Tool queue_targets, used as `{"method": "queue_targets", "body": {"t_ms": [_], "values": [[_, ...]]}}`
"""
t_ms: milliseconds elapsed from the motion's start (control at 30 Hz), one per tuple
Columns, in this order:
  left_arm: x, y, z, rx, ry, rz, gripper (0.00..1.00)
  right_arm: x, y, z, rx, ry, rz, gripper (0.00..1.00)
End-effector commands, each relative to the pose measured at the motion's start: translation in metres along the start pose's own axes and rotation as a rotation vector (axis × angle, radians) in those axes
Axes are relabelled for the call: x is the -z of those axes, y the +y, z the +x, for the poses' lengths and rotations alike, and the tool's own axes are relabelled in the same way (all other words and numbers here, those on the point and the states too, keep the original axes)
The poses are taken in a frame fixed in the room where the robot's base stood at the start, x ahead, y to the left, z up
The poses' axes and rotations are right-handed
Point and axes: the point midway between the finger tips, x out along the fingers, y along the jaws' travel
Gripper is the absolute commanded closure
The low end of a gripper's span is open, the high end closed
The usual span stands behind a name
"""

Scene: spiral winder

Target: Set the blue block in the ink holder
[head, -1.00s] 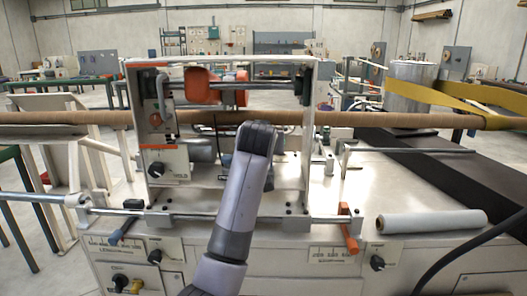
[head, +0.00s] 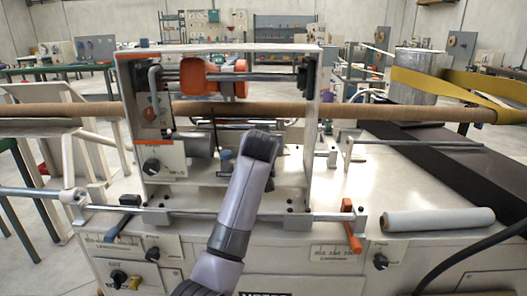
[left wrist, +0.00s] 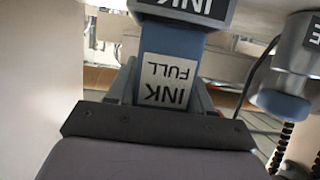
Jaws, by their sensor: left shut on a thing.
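My left gripper (left wrist: 166,78) is shut on the blue block (left wrist: 191,60), which carries a white label reading INK FULL, upside down in the left wrist view. Just beyond the block is a grey housing with a dark INK label (left wrist: 184,8), which looks like the ink holder. The block reaches up to its underside in the picture; I cannot tell whether they touch. In the head view my left arm reaches into the white machine frame, and its wrist hides the gripper and block. My right gripper is not in view.
A blue-ended grey part (left wrist: 287,100) with a cable is close to the right of the block. The white frame (head: 312,130) surrounds the work area, with a brown tube (head: 400,112) crossing it. An orange lever (head: 351,228) and a grey roll (head: 438,219) lie right.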

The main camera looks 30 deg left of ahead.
Motion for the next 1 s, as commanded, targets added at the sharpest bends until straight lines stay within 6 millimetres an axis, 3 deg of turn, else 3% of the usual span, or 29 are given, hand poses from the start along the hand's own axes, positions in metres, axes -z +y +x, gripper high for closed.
{"method": "queue_targets", "body": {"t_ms": [100, 467, 500, 533, 1000], "values": [[-0.0156, -0.0001, 0.0062, 0.0, -0.002, 0.001, 0.82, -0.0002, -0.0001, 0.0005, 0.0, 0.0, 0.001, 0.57], [-0.0186, 0.0, 0.0076, 0.0, 0.001, 0.0, 0.82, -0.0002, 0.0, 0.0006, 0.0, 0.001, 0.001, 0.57], [-0.0182, 0.0, 0.0075, 0.0, 0.0, 0.0, 0.36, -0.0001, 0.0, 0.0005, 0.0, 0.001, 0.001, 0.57], [-0.0182, 0.0, 0.0075, 0.0, 0.0, 0.0, 0.26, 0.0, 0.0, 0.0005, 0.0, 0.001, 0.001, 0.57], [-0.0154, 0.0005, -0.0002, -0.001, 0.001, -0.001, 0.23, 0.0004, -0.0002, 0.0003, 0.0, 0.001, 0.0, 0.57]]}}
